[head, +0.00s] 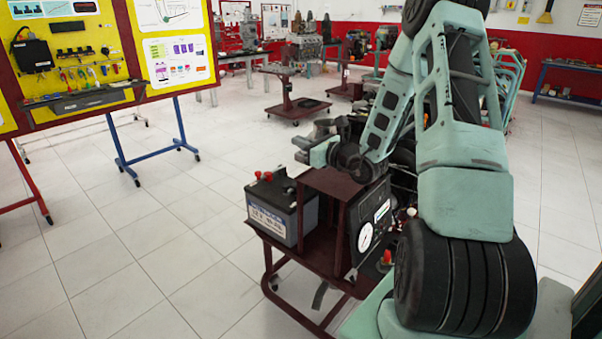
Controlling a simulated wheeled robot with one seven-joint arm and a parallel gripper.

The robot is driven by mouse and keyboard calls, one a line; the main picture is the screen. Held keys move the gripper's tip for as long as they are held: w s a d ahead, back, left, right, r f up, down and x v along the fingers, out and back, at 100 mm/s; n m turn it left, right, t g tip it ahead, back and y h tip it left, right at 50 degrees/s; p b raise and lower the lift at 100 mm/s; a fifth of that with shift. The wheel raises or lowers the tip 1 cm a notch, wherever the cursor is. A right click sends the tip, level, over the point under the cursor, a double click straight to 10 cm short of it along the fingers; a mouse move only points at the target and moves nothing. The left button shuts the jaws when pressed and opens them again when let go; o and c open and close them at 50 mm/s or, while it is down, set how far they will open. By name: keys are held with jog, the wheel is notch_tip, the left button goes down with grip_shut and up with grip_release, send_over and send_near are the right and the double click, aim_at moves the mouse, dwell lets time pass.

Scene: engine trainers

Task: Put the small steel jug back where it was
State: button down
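I cannot make out a small steel jug in the head view. My gripper (306,146) is at the end of my green and black arm, near the middle of the picture. It appears just above a maroon box-shaped stand on a cart (325,258). Its fingers are small and partly overlapped by my wrist, so I cannot tell whether they are open or shut. No jug shows at the fingers. My arm hides much of the area on the right.
A grey battery (285,212) sits on the cart's left, beside the maroon stand. A gauge panel (372,222) faces right. Yellow tool boards (70,85) stand at left. Engine stands (297,100) are at the back. Tiled floor at left is clear.

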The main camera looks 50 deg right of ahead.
notch_tip(320, 180, down, 6)
jog(key=shift+f, duration=0.25)
jog(key=shift+f, duration=0.1)
jog(key=shift+f, duration=0.15)
jog(key=c, duration=1.6)
grip_release()
